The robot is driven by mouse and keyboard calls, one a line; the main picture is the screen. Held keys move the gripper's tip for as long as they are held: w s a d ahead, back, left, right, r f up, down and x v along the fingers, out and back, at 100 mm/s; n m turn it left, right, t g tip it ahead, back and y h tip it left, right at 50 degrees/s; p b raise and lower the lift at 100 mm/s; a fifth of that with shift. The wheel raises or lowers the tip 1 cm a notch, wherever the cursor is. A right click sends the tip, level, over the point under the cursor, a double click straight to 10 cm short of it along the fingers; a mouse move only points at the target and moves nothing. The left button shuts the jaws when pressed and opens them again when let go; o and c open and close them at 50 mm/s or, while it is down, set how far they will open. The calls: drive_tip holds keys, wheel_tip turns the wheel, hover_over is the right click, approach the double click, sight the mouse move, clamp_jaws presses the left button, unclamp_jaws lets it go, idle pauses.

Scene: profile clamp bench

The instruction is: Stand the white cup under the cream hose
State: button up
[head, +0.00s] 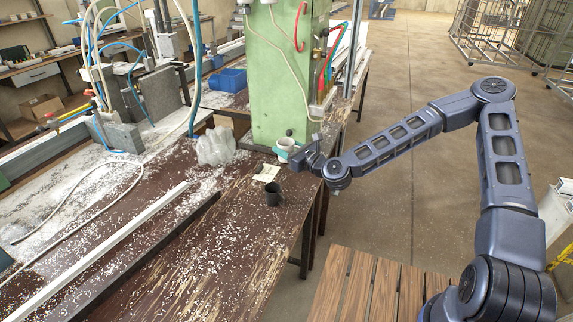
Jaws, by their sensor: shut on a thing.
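The white cup (286,143) is at the foot of the green column, on the far right part of the bench. My gripper (297,157) reaches in from the right and is shut on the cup; the fingers are small here and their contact is hard to make out. I cannot tell whether the cup touches the bench. A cream hose (284,72) hangs in a curve down the front of the green column, above the cup, and bends right toward the column's edge.
A dark mug (273,194) and a pale paper note (267,173) lie nearer on the bench. A crumpled clear bag (215,146) is left of the column (275,90). A blue bin (228,80) stands behind. White bits litter the bench; a pale rail (110,240) crosses it.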

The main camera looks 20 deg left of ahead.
wheel_tip(320, 180, up, 4)
drive_tip(key=shift+r, duration=0.1)
drive_tip(key=shift+w+r, duration=0.1)
drive_tip(key=shift+r, duration=0.15)
drive_tip(key=shift+w+d, duration=0.2)
drive_tip(key=shift+w, duration=0.15)
drive_tip(key=w+d+f+m+t+h, duration=0.25)
drive_tip(key=w+d+f, duration=0.45)
drive_tip(key=w+d, duration=0.4)
drive_tip(key=w+d+f+m+t+h, duration=0.15)
drive_tip(key=w+d+f+t, duration=0.35)
drive_tip(key=w+d, duration=0.65)
drive_tip(key=shift+m+g, duration=0.3)
drive_tip(key=shift+g, duration=0.45)
drive_tip(key=shift+w+a+f, duration=0.2)
drive_tip(key=shift+a+f, duration=0.35)
drive_tip(key=shift+a, duration=2.25)
drive_tip(key=shift+w+a+f, duration=0.15)
drive_tip(key=shift+a+f, duration=0.4)
drive_tip(key=shift+a, duration=2.3)
drive_tip(key=shift+w+a+f, duration=0.2)
drive_tip(key=shift+a+f, duration=0.35)
drive_tip(key=shift+a, duration=2.25)
drive_tip(key=shift+f, duration=0.35)
